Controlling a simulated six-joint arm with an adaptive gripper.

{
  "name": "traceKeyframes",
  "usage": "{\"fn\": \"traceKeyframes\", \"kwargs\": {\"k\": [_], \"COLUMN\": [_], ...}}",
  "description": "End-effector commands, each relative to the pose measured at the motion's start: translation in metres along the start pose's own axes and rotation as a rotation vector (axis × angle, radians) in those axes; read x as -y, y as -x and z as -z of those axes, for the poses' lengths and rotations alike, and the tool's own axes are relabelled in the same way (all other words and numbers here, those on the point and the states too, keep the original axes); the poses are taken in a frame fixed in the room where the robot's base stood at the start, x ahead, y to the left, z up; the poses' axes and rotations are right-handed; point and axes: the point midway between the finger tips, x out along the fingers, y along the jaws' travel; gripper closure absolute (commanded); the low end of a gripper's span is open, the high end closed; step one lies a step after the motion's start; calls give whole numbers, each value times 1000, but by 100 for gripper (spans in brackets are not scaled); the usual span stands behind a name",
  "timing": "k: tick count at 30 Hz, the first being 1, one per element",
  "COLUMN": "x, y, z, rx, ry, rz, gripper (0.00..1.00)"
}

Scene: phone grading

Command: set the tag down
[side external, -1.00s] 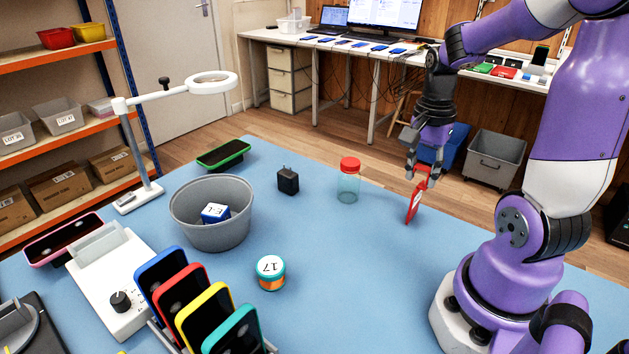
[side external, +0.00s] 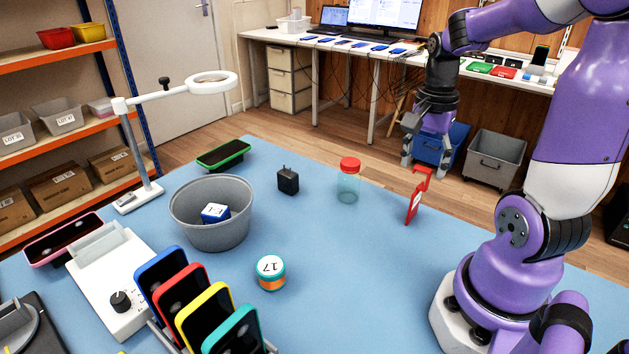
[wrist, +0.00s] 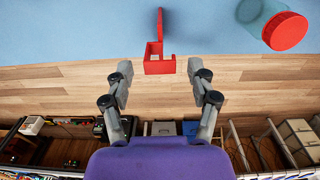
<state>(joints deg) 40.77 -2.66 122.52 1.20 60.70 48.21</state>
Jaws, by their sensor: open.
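The red tag (side external: 415,203) stands upright on the blue mat near its far right edge, in the side view. It has a hook-like top.
A clear jar with a red lid (side external: 349,180) stands left of the tag. A black charger (side external: 288,180), a grey bowl (side external: 235,236) holding a blue-and-white cube, and a round tin (side external: 271,272) stand farther left. The mat in front of the tag is clear.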

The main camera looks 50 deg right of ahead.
Motion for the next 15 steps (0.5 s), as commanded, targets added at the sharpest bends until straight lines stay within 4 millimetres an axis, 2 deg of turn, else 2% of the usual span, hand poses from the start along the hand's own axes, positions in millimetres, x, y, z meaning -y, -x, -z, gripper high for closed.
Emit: {"fn": "traceKeyframes", "kwargs": {"k": [3,9,15], "x": [1,0,1], "y": [29,72,95], "z": [1,0,-3], "rx": [-7,-4,-9], "ry": [1,-1,28], "rz": [7,4,7], "gripper": [34,34,34]}}
